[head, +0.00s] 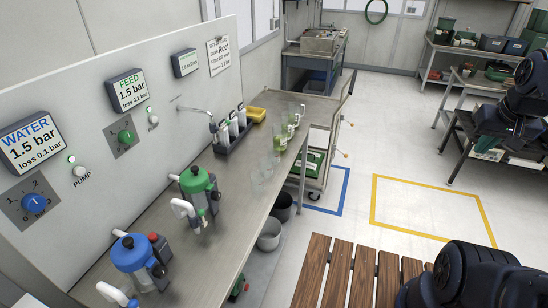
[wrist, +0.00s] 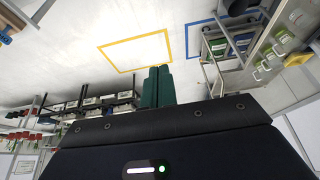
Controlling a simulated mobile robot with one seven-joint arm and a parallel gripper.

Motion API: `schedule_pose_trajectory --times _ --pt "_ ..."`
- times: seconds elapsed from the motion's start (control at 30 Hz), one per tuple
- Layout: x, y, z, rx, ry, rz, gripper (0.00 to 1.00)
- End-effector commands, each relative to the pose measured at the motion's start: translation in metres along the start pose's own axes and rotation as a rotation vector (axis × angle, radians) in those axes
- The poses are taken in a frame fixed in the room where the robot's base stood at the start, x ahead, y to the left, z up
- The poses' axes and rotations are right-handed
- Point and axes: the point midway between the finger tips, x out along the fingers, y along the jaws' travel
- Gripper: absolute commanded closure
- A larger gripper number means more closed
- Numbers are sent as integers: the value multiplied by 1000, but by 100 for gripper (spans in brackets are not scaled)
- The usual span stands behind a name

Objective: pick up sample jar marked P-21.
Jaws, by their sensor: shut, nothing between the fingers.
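Several clear glass jars stand in a row along the counter's right edge in the head view. The far ones, such as this jar (head: 284,129), hold something green; the near ones, such as this jar (head: 265,167), look empty. No marking can be read, so I cannot tell which is P-21. Jars with green contents also show at the upper right of the wrist view (wrist: 281,40). My gripper (wrist: 157,72), with dark green fingers, is shut and empty in the wrist view, well away from the jars. It is not visible in the head view.
On the counter (head: 223,245) stand a blue-topped vessel (head: 130,253), a green-topped vessel (head: 196,183), a dark rack of white bottles (head: 235,134) and a yellow tray (head: 256,115). A wooden slatted surface (head: 345,275) is at the front. The yellow-outlined floor (head: 425,205) is clear.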

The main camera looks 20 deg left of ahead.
Motion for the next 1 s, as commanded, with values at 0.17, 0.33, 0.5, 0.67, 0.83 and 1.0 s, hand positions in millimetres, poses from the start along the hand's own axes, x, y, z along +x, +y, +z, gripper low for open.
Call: schedule_pose_trajectory --times 0.17,0.33,0.5,0.67,0.83,1.0 --pt "0 0 0 0 0 0 100" --pt "0 0 0 0 0 0 98" --pt "0 0 0 0 0 0 65" --pt "0 0 0 0 0 0 33" --pt "0 0 0 0 0 0 26" --pt "1 0 -1 1 0 1 26"
